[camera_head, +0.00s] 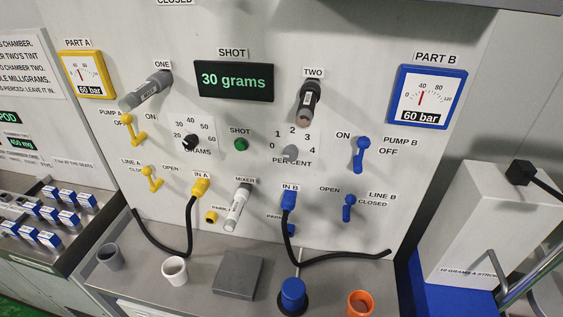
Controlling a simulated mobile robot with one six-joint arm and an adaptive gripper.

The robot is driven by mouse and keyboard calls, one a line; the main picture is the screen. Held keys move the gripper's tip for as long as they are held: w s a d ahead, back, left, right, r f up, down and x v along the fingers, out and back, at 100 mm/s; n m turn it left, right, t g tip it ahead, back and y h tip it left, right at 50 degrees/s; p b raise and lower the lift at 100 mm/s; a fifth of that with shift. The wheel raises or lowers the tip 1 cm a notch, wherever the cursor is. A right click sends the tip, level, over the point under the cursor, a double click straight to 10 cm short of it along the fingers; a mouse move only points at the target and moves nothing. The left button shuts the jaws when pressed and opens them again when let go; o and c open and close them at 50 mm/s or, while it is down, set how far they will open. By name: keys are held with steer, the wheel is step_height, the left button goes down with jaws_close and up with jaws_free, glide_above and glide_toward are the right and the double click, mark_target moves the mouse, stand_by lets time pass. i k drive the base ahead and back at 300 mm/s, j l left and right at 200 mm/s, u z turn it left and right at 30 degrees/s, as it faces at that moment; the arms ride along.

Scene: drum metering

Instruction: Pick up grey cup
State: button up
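The grey cup (110,257) stands upright on the left part of the metal shelf (134,290) below the panel. It is open at the top and looks empty, though its inside is dark. A white cup (175,270) stands a little to its right, apart from it. My gripper is not in view.
A flat grey block (239,274), a blue-topped piece (292,294) and an orange cup (360,303) stand further right on the shelf. A black hose (163,250) hangs behind the cups. A tray of blue-and-white boxes (30,232) lies left.

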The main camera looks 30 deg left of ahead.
mark_target(110, 255)
steer(key=u, duration=2.55)
steer(key=i+j+z, duration=0.3)
steer(key=i+j, duration=0.3)
steer(key=i+j+z, duration=0.1)
steer(key=i+j, duration=0.25)
steer(key=i+j+z, duration=0.15)
steer(key=i+j, duration=0.15)
steer(key=i+j+z, duration=0.15)
steer(key=j, duration=0.35)
steer(key=i+j+z, duration=0.15)
steer(key=i+j, duration=0.2)
steer(key=i+j+z, duration=0.1)
steer(key=i+j, duration=0.15)
steer(key=j, duration=0.3)
